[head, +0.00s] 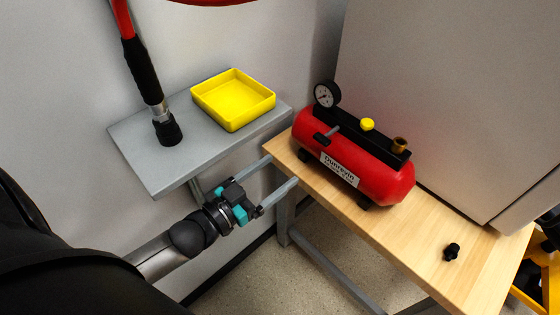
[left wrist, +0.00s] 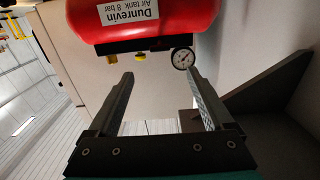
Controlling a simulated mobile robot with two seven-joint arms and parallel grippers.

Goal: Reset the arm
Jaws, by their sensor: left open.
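My left gripper (head: 282,171) is open and empty, its two fingers apart. It is in the gap between the grey wall shelf and the wooden bench, by the bench's left end. In the left wrist view my left gripper (left wrist: 160,74) points toward the red air tank, with nothing between its fingers. The red air tank (head: 383,180) lies on the bench, with a round gauge (head: 327,94), a yellow cap (head: 367,124) and a brass fitting on top. The tank (left wrist: 150,30) also shows at the top of the left wrist view. My right gripper does not show.
The grey shelf (head: 135,135) holds a yellow tray (head: 235,118), which looks empty, and the black end of a red hose (head: 168,130). A small black knob (head: 452,251) lies on the wooden bench (head: 490,270). A pale cabinet (head: 450,90) stands behind the bench.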

